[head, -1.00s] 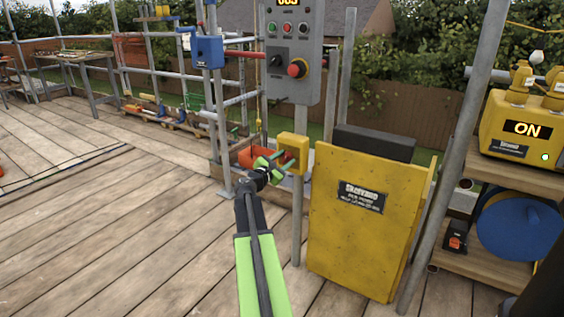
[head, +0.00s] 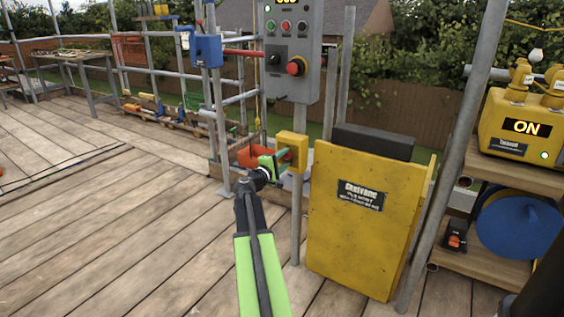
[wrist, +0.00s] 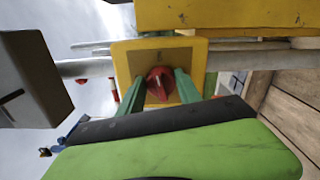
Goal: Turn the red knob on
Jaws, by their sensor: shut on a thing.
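The red knob (wrist: 160,84) is on the front of a yellow box (wrist: 190,62) in the wrist view. My gripper (wrist: 159,86) has its two green fingers on either side of the knob, shut on it. In the head view, the yellow box (head: 298,141) is fixed to a grey post, below the control panel. My gripper (head: 284,160) reaches the box's left face there, and the knob is hidden from that side.
A grey control panel (head: 308,85) with several buttons stands above the box. A yellow panel (head: 350,250) stands close on the right. A yellow machine (head: 515,150) reading "ON" sits on a shelf farther right. Open wooden deck (head: 110,240) lies left.

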